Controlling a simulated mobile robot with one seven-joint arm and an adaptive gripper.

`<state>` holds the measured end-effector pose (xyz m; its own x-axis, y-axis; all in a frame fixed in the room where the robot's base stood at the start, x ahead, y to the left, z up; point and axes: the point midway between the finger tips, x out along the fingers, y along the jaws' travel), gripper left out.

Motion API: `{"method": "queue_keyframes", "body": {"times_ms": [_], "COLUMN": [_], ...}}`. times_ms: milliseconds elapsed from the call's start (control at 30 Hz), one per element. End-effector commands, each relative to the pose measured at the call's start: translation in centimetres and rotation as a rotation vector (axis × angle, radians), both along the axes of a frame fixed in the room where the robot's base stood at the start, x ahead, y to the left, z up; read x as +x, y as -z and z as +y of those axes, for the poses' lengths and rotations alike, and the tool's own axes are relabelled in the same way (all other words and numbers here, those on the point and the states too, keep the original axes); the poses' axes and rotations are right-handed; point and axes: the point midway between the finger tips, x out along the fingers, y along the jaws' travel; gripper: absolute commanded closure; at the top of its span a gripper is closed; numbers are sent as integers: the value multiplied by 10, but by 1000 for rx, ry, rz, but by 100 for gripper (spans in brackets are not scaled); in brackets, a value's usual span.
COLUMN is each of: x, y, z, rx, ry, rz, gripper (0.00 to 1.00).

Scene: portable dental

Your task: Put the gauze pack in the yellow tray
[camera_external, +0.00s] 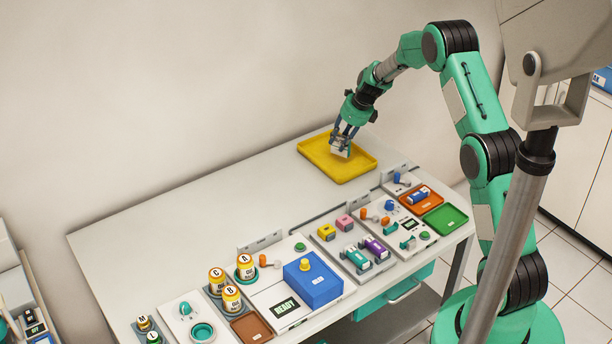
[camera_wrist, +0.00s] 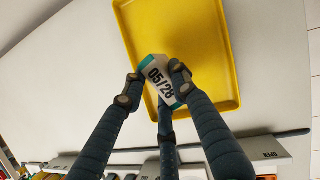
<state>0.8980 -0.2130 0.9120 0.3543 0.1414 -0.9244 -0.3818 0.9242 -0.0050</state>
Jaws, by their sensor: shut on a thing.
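The yellow tray (camera_external: 315,152) lies flat near the back right of the table; it also fills the upper middle of the wrist view (camera_wrist: 205,28). My gripper (camera_external: 341,143) is over the tray and shut on a small white pack with teal ends, which I take to be the gauze pack (camera_external: 340,151). In the wrist view the pack (camera_wrist: 158,78) shows the print "05/28" and sits between the fingertips (camera_wrist: 155,88), in front of the tray's lower left part. I cannot tell whether the pack touches the tray floor. No other thing shows in the tray.
An orange tray (camera_external: 411,203) and a green tray (camera_external: 446,218) lie at the table's right edge. A blue box (camera_external: 312,285), labelled bottles (camera_external: 232,298) and small coloured parts line the front. The table's left and middle (camera_external: 180,225) are clear.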

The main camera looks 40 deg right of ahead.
Motion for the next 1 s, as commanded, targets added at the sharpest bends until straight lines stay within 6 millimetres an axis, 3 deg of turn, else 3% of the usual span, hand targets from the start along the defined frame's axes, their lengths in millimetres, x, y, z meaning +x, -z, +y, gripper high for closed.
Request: {"method": "queue_keyframes", "body": {"times_ms": [333,800,1000], "x": [42,48,47], "y": [5,5,21], "z": [-10,-11,-11], "rx": [0,1,1], "ry": [0,1,1], "rz": [-1,0,1], "gripper": [90,90,90]}}
